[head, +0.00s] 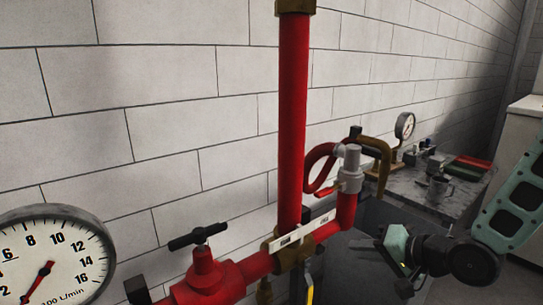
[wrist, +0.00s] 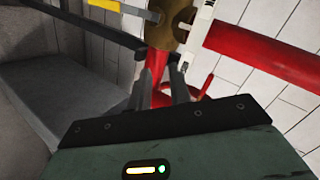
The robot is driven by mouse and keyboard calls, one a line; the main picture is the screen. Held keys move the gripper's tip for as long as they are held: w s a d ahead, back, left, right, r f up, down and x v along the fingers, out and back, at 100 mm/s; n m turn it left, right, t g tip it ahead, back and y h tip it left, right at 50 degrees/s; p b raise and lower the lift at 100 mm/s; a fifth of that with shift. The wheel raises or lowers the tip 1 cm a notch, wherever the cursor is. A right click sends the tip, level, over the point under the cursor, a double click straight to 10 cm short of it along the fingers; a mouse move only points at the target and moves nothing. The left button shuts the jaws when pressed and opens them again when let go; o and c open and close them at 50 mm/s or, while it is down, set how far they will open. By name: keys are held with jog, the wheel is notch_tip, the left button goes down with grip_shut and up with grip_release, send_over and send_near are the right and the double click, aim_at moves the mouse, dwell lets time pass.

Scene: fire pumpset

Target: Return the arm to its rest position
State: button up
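My gripper (wrist: 158,82) shows in the wrist view with its two grey fingers apart and nothing held between them. Red pipework lies beyond the fingers, and I cannot tell how far off it is. In the head view my gripper (head: 372,245) is at the lower right, to the right of the red pipes, its fingers small and dark. My teal and black arm links reach in from the right edge.
A red vertical pipe (head: 293,120) stands before the white block wall. A valve with a black handle (head: 198,237) and a round gauge (head: 50,262) are at lower left. A yellow lever (head: 309,288) hangs below the pipe joint. A grey bench (head: 425,202) holds several small items.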

jog(key=s+a+r+n+g+h, duration=0.1)
jog(key=s+a+n+g+h, duration=0.1)
jog(key=s, duration=0.6)
jog(key=s+a+r+n+g+h, duration=0.2)
jog(key=s+n+g+h, duration=0.1)
jog(key=s+n, duration=0.3)
jog(key=s+a+r+n+g+h, duration=0.1)
jog(key=s+a+n+g+h, duration=0.1)
jog(key=s, duration=0.9)
jog(key=shift+a+r+n+g+b, duration=0.25)
jog(key=shift+a+n+g+b, duration=0.2)
jog(key=shift+n+g, duration=0.7)
jog(key=shift+w, duration=0.1)
